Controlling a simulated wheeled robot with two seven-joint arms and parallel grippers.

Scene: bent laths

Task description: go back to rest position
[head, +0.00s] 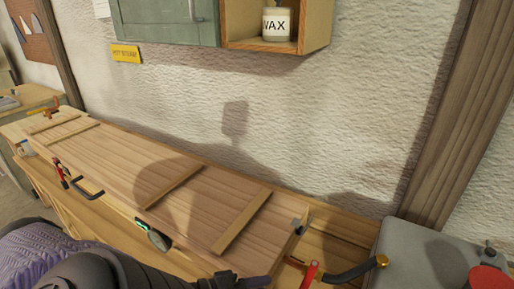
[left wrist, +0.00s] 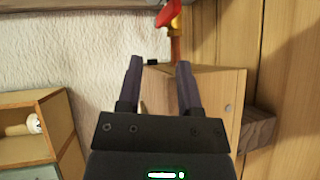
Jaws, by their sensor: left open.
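My left gripper (left wrist: 159,62) is open in the left wrist view, its two dark fingers apart. No object is held between them. Beyond the fingertips are the end of a pale wooden piece (left wrist: 210,90) and a red-handled clamp (left wrist: 169,18). In the head view my dark arm crosses the bottom edge, and I cannot make out its fingertips there. A long wooden panel (head: 120,152) with several cross laths, such as this one (head: 241,222), lies along the wall. My right gripper is not in view.
Red-handled clamps stand at the panel's front left (head: 61,174) and near right (head: 310,274). A grey surface (head: 415,255) lies at the right. Above hang a green cabinet (head: 165,18) and a shelf (head: 268,45) with a wax jar (head: 276,24). A wooden post (head: 455,120) stands right.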

